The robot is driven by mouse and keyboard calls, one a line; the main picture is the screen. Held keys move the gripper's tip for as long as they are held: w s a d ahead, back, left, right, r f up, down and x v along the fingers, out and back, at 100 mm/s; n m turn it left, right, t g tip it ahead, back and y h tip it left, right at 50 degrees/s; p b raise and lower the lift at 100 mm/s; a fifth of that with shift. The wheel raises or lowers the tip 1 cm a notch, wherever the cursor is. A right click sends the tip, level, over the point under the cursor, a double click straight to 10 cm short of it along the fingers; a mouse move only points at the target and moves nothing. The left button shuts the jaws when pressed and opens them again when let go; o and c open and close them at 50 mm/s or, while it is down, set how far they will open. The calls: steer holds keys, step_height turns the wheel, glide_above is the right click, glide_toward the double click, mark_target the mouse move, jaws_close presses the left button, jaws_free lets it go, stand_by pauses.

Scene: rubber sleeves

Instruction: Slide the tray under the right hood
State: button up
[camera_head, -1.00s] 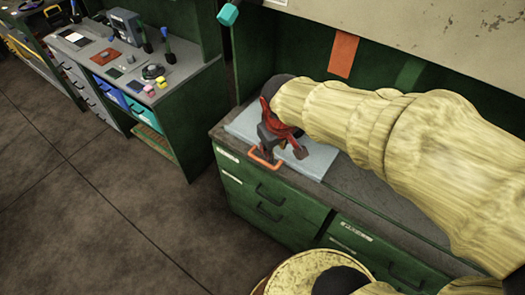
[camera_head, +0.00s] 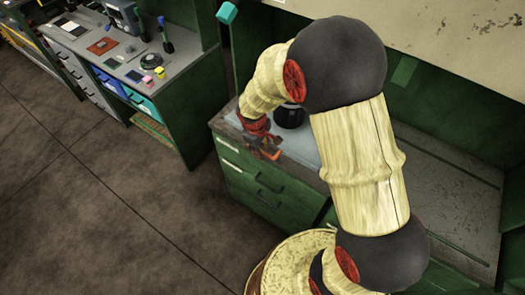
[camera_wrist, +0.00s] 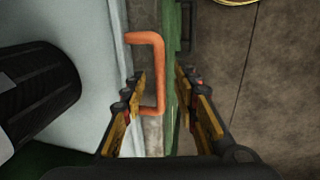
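The pale grey-blue tray (camera_head: 304,135) lies at the left end of the green bench, mostly hidden by my arm in the head view. The wrist view shows its surface (camera_wrist: 98,25) and its orange handle (camera_wrist: 159,72) along one edge. My gripper (camera_wrist: 160,80) is open, one finger on each side of the handle bar; I cannot tell whether either touches it. My gripper (camera_head: 263,150) also shows at the bench's front edge in the head view. A beige hood panel (camera_head: 440,28) spans above the bench; I cannot tell where the right hood begins.
A black ribbed cylinder (camera_wrist: 35,95) is beside my gripper over the tray; it also shows in the head view (camera_head: 288,115). The bench top (camera_head: 460,195) to the right looks clear. A green strip (camera_head: 405,70) hangs at the back. A cluttered workbench (camera_head: 130,60) stands left.

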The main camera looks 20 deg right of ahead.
steer(key=shift+w+d+f, duration=0.1)
steer(key=shift+d+f, duration=0.05)
steer(key=shift+f, duration=0.7)
steer(key=c, duration=0.3)
steer(key=c, duration=0.4)
jaws_close()
